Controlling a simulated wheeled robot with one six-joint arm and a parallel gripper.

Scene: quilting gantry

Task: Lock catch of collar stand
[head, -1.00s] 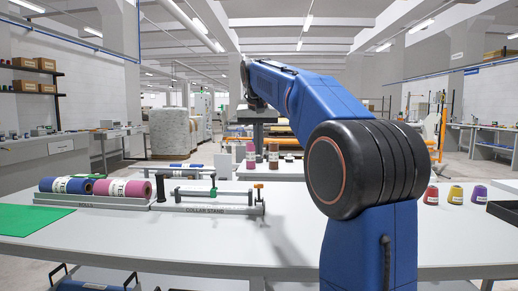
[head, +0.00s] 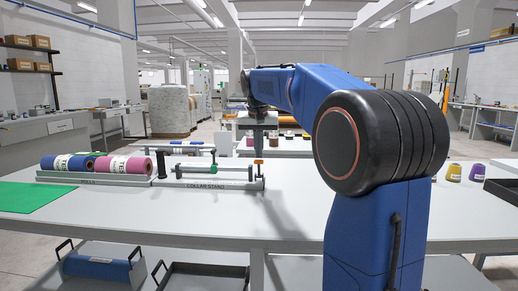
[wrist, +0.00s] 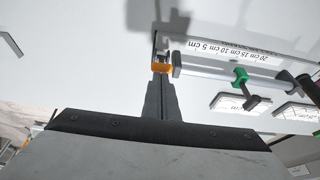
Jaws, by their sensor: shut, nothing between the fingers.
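The collar stand (head: 205,185) is a grey base on the table, left of my arm, with a horizontal rod (head: 230,171) along it. A green collar (head: 213,168) sits on the rod; it also shows in the wrist view (wrist: 240,76). The orange catch (head: 258,162) is at the stand's right end. In the wrist view the orange catch (wrist: 162,67) lies right at my fingertips. My gripper (head: 258,151) is shut and empty, pointing down above the catch. I cannot tell whether it touches the catch.
A rack with a blue roll (head: 68,162) and a pink roll (head: 124,166) stands left of the stand. A green mat (head: 35,197) lies at far left. Thread cones (head: 454,172) and a dark tray (head: 503,188) are at right. The table front is clear.

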